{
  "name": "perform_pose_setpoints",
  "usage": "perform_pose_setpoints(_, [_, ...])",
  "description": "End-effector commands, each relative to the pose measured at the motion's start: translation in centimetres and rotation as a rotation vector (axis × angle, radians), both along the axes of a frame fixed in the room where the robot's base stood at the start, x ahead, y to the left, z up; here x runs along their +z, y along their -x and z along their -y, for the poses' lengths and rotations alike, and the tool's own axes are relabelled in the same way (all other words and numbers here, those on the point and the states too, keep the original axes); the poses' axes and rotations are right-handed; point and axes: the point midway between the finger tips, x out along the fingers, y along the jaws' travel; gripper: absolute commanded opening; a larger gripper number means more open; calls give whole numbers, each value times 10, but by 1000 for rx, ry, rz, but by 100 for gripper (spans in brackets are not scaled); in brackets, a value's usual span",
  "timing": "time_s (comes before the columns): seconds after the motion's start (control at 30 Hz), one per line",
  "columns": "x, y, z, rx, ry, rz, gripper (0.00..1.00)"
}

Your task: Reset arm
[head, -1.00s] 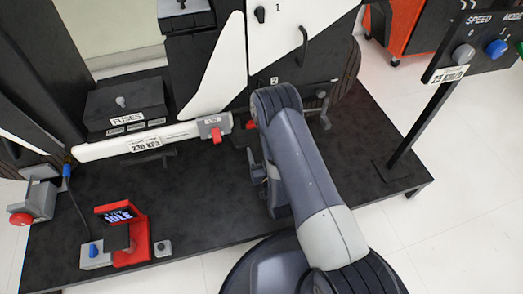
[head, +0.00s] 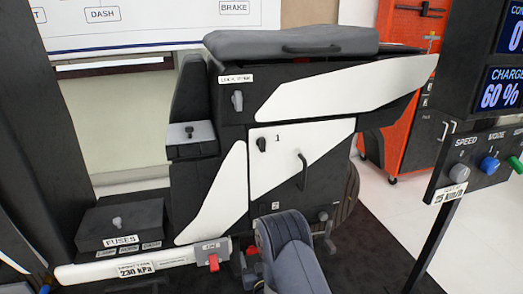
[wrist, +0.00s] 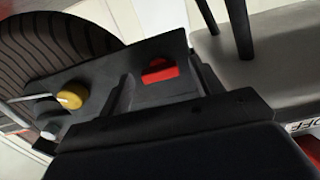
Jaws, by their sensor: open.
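My arm (head: 289,258) shows in the head view, rising from the bottom edge in front of the black and white chassis rig (head: 297,160). Its lower part is cut off, and my gripper is not visible there. In the wrist view the dark body of my gripper (wrist: 160,75) fills the bottom, with its jaws apart. A red part (wrist: 159,71) shows between and beyond the jaws. I cannot tell how far it is from them. Nothing is visibly held.
A yellow knob (wrist: 72,95) and a dark ribbed tyre (wrist: 50,45) are close by in the wrist view. A control post (head: 432,240) stands right. Floor between is clear.

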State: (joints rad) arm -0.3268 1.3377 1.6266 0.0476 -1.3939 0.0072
Motion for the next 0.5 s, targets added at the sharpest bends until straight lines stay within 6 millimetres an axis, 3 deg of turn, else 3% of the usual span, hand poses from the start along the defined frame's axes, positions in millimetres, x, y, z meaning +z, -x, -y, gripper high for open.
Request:
perform_pose_setpoints(0.1, [0, -9, -3, 0, 2, 2, 62])
perform_pose_setpoints(0.5, [0, -8, -2, 0, 26, 7, 62])
